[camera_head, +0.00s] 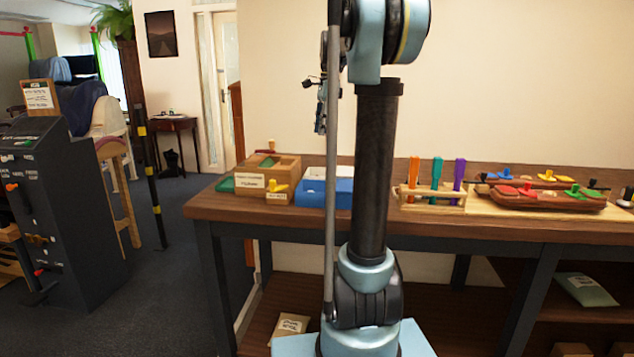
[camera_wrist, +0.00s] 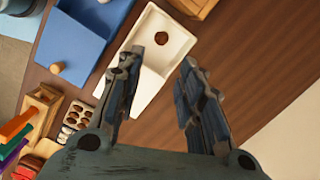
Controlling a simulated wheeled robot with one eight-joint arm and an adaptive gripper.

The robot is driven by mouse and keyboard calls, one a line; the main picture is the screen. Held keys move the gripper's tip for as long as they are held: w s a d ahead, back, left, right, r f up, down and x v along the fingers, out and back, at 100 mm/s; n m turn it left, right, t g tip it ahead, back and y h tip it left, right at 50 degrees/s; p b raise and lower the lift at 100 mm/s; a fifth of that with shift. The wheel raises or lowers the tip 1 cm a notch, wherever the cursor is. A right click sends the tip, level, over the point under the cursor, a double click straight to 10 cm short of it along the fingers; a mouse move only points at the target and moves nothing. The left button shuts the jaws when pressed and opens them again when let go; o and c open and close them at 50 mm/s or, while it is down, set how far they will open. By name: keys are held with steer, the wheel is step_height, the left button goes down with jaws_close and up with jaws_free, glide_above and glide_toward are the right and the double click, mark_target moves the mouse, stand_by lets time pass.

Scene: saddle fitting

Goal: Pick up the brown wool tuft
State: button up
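A small dark brown round thing (camera_wrist: 161,38), which looks like the brown wool tuft, lies at the far end of a white tray (camera_wrist: 151,85) in the wrist view. I cannot make it out in the head view. My gripper (camera_wrist: 162,58) is open, with nothing between its fingers. Its fingertips point toward the tray, with the tuft just beyond them in the picture. In the head view my gripper (camera_head: 322,108) hangs above the bench, partly hidden by my arm.
A blue box (camera_wrist: 84,37) with a round wooden knob stands beside the white tray. Wooden boxes (camera_head: 267,179) stand left on the bench. A rack with coloured handles (camera_head: 434,188) and saddle-shaped trays stand right. Bare wood (camera_wrist: 250,75) shows right in the wrist view.

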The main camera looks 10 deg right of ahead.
steer(key=f, duration=0.8)
steer(key=a+f, duration=0.1)
steer(key=f, duration=0.2)
steer(key=shift+f, duration=0.4)
steer(key=shift+w+a+f, duration=0.1)
steer(key=shift+a+f, duration=0.15)
steer(key=shift+f, duration=1.1)
steer(key=shift+w+a+f, duration=0.1)
steer(key=shift+a+f, duration=0.1)
steer(key=shift+f, duration=1.1)
steer(key=shift+c, duration=0.6)
steer(key=c, duration=0.6)
